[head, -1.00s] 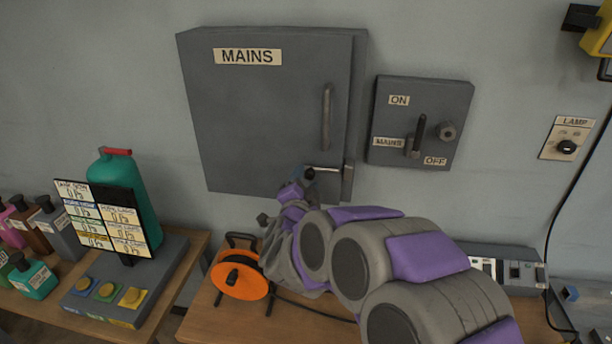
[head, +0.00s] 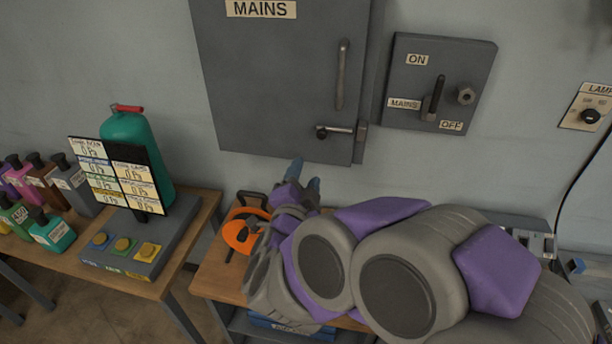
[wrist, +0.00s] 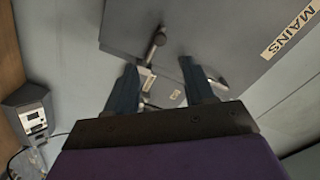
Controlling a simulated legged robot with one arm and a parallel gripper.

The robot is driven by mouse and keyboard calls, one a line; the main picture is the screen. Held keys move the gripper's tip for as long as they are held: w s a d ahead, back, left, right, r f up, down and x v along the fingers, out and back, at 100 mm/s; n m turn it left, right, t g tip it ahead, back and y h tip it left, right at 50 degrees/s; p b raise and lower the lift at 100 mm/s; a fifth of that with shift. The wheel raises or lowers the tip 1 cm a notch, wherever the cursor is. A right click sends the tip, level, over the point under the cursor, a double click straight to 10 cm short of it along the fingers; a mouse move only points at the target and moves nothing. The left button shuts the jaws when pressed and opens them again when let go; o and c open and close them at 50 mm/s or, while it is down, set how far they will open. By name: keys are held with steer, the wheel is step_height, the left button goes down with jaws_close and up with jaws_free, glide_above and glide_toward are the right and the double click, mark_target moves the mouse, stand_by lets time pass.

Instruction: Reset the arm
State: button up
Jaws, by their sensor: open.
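My gripper (head: 305,184) is in front of the wall, just below the large grey MAINS cabinet (head: 275,85). In the wrist view my gripper (wrist: 160,80) shows two blue-grey fingers spread apart with nothing between them. The cabinet's latch handle (head: 335,131) lies horizontally at its lower right corner, above and apart from my fingertips in the head view. The cabinet door is closed. My grey and purple arm reaches in from the lower right and hides part of the bench.
A smaller grey switch box (head: 437,82) with a lever hangs right of the cabinet. An orange cable reel (head: 240,235) stands on the wooden bench (head: 215,282) beside my arm.

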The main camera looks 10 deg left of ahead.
steer(key=shift+s, duration=0.3)
stand_by(0.4)
steer(key=s+d+f+n+g+y, duration=0.2)
steer(key=s+d+f+n+g, duration=0.25)
steer(key=s+g, duration=0.2)
steer(key=s+d+f+n+g+y, duration=0.3)
steer(key=s+n+g, duration=0.3)
steer(key=s, duration=0.1)
steer(key=s+d+f+g+h, duration=0.1)
steer(key=s+d+g+h, duration=0.3)
steer(key=s+d, duration=1.2)
steer(key=s+g, duration=0.3)
steer(key=shift+s+d+f, duration=0.2)
steer(key=shift+s, duration=0.2)
steer(key=shift+n, duration=0.25)
